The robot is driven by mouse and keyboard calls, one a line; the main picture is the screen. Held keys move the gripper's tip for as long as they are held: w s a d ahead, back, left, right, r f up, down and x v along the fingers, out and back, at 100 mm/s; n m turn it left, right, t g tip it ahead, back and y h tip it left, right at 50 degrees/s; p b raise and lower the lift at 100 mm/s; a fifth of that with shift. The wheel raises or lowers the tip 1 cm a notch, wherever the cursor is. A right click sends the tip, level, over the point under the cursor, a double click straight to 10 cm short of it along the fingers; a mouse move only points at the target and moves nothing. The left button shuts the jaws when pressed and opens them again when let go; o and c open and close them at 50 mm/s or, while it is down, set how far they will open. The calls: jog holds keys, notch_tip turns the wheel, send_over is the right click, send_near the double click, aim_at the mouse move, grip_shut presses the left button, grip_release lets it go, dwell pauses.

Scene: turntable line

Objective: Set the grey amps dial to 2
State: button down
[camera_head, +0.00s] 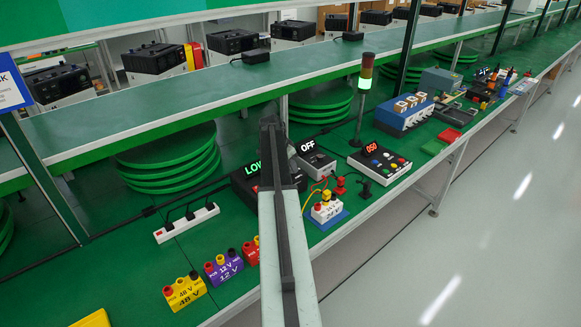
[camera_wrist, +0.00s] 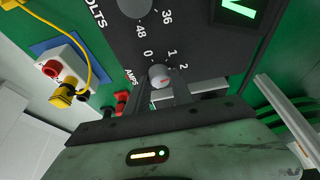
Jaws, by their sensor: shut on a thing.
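The grey amps dial (camera_wrist: 160,75) is low on the front of a dark power supply (camera_wrist: 200,40) in the wrist view. In the head view my arm hides most of the power supply (camera_head: 240,184) and the dial; green letters show beside the arm.
A larger volts dial (camera_wrist: 134,5) is above the amps dial. A white block with red, black and yellow plugs (camera_wrist: 66,74) is at left. In the head view, an OFF box (camera_head: 318,163), a button panel (camera_head: 380,163) and a signal tower (camera_head: 364,85) stand to the right.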

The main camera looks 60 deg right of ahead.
jog(key=shift+w+a+m+g, duration=0.1)
jog(key=shift+w+m+g, duration=0.2)
jog(key=shift+m, duration=0.5)
jog(key=shift+y, duration=0.3)
jog(key=c, duration=1.1)
grip_release()
jog(key=shift+s, duration=0.1)
jog(key=p+v, duration=0.7)
jog(key=shift+a+r, duration=0.15)
jog(key=shift+r, duration=0.2)
